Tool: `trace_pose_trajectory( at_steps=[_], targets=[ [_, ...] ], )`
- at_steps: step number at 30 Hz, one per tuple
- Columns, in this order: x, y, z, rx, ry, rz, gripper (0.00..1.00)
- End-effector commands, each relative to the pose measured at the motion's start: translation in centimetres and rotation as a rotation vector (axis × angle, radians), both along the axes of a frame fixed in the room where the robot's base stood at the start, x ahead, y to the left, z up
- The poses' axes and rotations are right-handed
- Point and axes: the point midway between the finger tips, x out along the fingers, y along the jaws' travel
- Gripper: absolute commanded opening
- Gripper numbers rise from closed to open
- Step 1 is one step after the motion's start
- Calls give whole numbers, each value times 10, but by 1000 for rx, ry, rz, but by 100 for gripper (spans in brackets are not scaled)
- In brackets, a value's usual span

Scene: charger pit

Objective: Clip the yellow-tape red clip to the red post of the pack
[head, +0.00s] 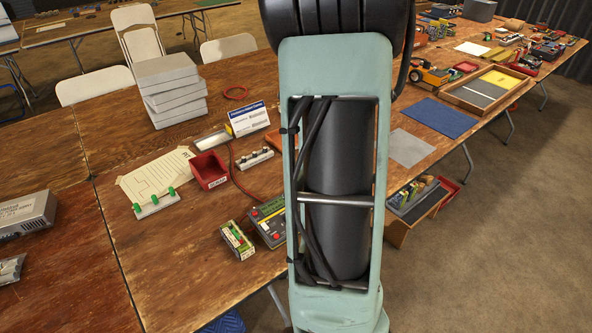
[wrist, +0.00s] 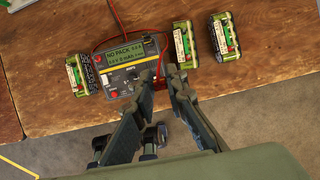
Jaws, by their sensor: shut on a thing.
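The charger (wrist: 125,62) lies on the wooden table in the wrist view, its display reading "NO PACK"; the head view also shows it (head: 270,220). A green battery pack (wrist: 80,75) stands left of it, also in the head view (head: 237,241). Two more packs, a nearer one (wrist: 184,44) and a farther right one (wrist: 224,37), stand right of it. My gripper (wrist: 169,72) is at the charger's right edge, its fingers close together on a small red piece (wrist: 160,66), seemingly the red clip. Yellow tape cannot be made out. My arm hides the gripper in the head view.
In the head view a red bin (head: 209,170), a blue-and-white box (head: 246,119), paper with green-clipped strip (head: 157,178) and stacked grey cases (head: 171,90) stand on the table. Red leads run over the tabletop by the charger. The table's front edge is close to the packs.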

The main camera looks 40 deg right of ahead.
Motion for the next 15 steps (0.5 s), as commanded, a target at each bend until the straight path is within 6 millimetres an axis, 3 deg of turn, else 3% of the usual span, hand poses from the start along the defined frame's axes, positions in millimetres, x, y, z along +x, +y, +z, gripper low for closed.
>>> trace_pose_trajectory(
  at_steps=[3, 15],
  targets=[
    [5, -27, -1, 0, 3, -2, 0],
    [23, -100, 2, 0, 3, -3, 0]
  ],
)
